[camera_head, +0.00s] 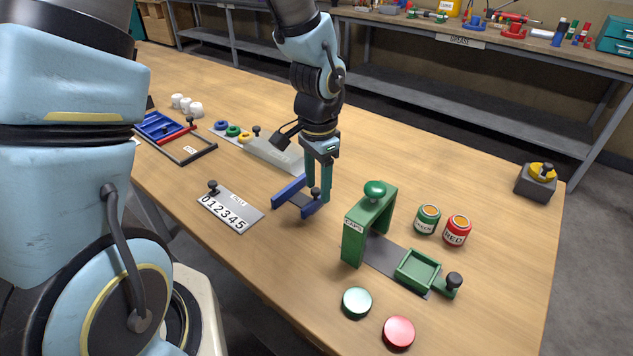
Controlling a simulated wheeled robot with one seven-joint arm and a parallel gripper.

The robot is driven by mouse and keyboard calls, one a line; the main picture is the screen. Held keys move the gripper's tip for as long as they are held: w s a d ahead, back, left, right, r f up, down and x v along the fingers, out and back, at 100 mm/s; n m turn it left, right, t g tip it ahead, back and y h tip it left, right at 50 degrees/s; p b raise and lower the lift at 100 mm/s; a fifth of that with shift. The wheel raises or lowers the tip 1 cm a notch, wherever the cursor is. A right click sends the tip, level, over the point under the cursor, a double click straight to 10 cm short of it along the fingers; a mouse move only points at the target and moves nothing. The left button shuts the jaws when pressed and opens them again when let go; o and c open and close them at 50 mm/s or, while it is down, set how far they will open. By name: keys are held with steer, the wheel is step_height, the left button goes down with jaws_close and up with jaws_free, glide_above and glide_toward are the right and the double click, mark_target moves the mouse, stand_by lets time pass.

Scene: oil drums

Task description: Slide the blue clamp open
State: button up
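The blue clamp (289,190) lies on the wooden table near the middle of the camera_head view. It has two blue jaws with a gap between them, and a dark knob (315,192) stands by its front right jaw (311,208). My gripper (319,191) points down at this knob from above. Its two teal fingers are a little apart, one on the left and one on the right. The knob overlaps the fingers in the picture. I cannot tell whether they touch or grip it.
A green press (355,240) marked "CAPS" stands to the right, with two small cans (457,230) behind its tray and two round lids (357,302) in front. A number plate (230,208) lies left of the clamp. A grey sliding holder (272,153) is behind. A yellow-topped button box (537,182) stands far right.

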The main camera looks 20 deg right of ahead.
mark_target(317, 190)
steer(key=shift+r, duration=0.1)
step_height(317, 190, up, 11)
steer(key=b, duration=0.1)
stand_by(0.5)
steer(key=shift+f, duration=0.2)
steer(key=w+a+f+n, duration=0.1)
steer(key=w+a+n, duration=0.1)
steer(key=a+n, duration=0.5)
steer(key=w+a+f+n+t, duration=0.1)
steer(key=a+n, duration=0.6)
steer(key=a, duration=1.3)
steer(key=shift+w+f+n+t, duration=0.3)
steer(key=shift+w+n, duration=0.1)
steer(key=shift+w, duration=0.45)
